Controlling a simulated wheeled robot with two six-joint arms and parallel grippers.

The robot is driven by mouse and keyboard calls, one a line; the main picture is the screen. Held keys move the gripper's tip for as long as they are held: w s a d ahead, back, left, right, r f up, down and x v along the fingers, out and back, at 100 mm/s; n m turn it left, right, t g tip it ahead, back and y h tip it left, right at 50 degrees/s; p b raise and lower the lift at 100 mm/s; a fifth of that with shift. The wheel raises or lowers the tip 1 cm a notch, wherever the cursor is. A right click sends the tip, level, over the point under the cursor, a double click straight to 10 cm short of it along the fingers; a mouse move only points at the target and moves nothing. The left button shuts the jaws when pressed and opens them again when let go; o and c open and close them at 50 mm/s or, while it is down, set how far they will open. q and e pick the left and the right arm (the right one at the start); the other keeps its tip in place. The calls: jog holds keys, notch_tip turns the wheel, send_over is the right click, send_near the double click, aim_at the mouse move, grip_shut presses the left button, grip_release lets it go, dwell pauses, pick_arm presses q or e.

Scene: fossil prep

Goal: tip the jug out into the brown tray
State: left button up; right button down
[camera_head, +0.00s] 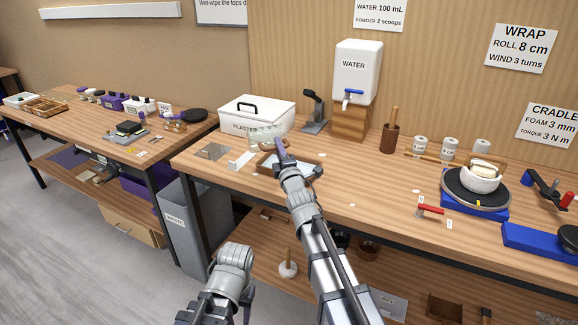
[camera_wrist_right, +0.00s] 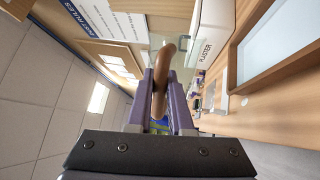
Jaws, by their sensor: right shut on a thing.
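A clear jug (camera_head: 264,136) is held up in front of the white plaster box, above the back left edge of the brown tray. It looks tilted, and I cannot tell what is inside it. My right gripper (camera_head: 281,146) is shut on its brown handle (camera_wrist_right: 163,70), which shows between the purple fingers in the right wrist view. The brown tray (camera_head: 318,170) lies on the bench with a pale floor, partly hidden by my right arm. Its wooden rim (camera_wrist_right: 232,68) fills the right of the wrist view. My left gripper is out of view; only my left arm shows.
The plaster box (camera_head: 257,112) stands behind the jug. A water tank (camera_head: 357,70) on a wooden block and a black scoop stand (camera_head: 314,115) are to the right. A grey waste bin (camera_head: 192,225) fills the gap between benches. A white card lies left of the tray.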

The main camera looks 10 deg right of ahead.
jog(key=n, duration=0.1)
jog(key=f+n+y+b, duration=0.1)
jog(key=shift+a+f+n+b, duration=0.2)
jog(key=shift+a+n+b, duration=0.1)
jog(key=shift+a+n, duration=0.1)
jog(key=shift+s+a+n, duration=0.1)
jog(key=shift+a+n, duration=0.05)
jog(key=shift+n, duration=0.55)
jog(key=shift+f, duration=0.15)
jog(key=n, duration=0.1)
jog(key=a+f+n+y+b, duration=0.1)
jog(key=a+n, duration=0.1)
jog(key=n, duration=0.1)
jog(key=shift+s+f+b, duration=0.15)
jog(key=shift+f+b, duration=0.2)
jog(key=shift+r, duration=0.1)
